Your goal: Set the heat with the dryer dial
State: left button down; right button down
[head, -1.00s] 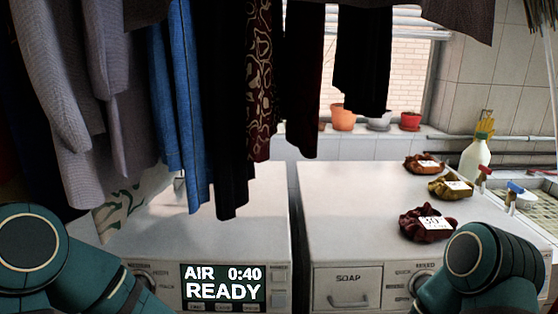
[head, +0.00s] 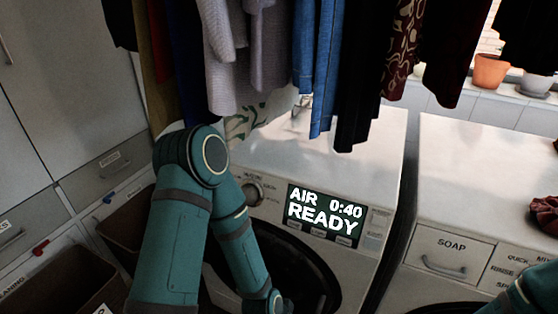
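The dryer (head: 375,150) stands in the middle of the head view, with a dark round door below its front panel. Its lit display (head: 326,216) reads AIR 0:40 READY. The dryer dial (head: 252,192) is a round knob left of the display, partly beside my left forearm. My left arm hangs in front of the dryer, its lower end at the bottom edge near the door; the gripper fingers are out of the picture. Only a bit of my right arm shows at the lower right corner, and its gripper is out of view.
Clothes (head: 340,60) hang above the dryer top. A washer with a soap drawer (head: 445,255) stands to the right across a narrow gap. Grey cabinets and drawers (head: 105,160) and open brown bins (head: 120,228) are at left. Pots (head: 490,72) stand on the sill.

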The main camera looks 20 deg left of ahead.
aim_at(251, 194)
jog(key=u, duration=1)
